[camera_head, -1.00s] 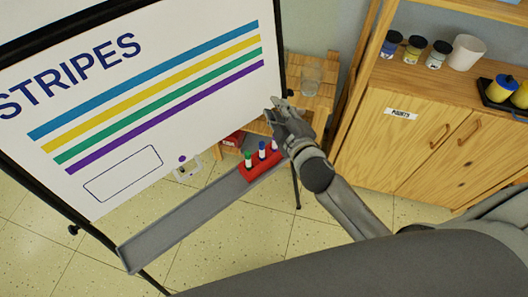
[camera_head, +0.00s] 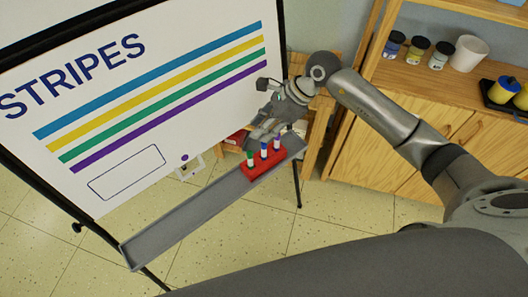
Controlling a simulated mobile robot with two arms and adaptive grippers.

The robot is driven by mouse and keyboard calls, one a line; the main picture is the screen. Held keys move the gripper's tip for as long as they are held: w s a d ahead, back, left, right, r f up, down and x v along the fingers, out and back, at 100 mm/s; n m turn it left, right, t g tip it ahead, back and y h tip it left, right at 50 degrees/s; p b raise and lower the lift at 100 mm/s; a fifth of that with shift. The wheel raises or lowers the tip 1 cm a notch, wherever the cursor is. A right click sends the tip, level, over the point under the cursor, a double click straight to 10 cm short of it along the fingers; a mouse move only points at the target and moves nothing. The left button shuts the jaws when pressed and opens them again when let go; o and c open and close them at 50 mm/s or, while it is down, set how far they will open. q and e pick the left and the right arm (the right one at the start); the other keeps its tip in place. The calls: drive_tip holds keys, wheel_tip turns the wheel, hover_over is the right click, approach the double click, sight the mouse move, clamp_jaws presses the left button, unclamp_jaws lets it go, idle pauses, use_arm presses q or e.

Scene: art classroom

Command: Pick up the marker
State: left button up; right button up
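Several markers stand upright in a red holder (camera_head: 265,165) at the right end of the whiteboard's grey tray. A green-topped marker (camera_head: 250,158) is on the left, a blue-topped marker (camera_head: 264,150) in the middle, and a purple-topped marker (camera_head: 277,143) on the right. My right gripper (camera_head: 262,133) hangs just above and behind the holder, its fingers pointing down towards the markers. I cannot tell whether it touches one, or how far its fingers are apart. My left gripper is not in view.
The whiteboard (camera_head: 180,60) has coloured stripes and an empty outlined box. Its tray (camera_head: 190,215) is bare left of the holder. A wooden cabinet (camera_head: 385,150) at the right bears paint jars, a white cup (camera_head: 468,53) and a black tray. A small wooden shelf stands behind my gripper.

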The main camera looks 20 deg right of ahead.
drive_tip(key=h, duration=0.2)
approach(264, 146)
drive_tip(key=w, duration=0.1)
drive_tip(key=p+x, duration=0.1)
drive_tip(key=x, duration=0.2)
drive_tip(key=p+x, duration=0.1)
drive_tip(key=x, duration=0.3)
drive_tip(key=p+x, duration=0.1)
drive_tip(key=x, duration=0.3)
drive_tip(key=shift+s+d+f, duration=0.15)
drive_tip(key=shift+d, duration=0.15)
clamp_jaws()
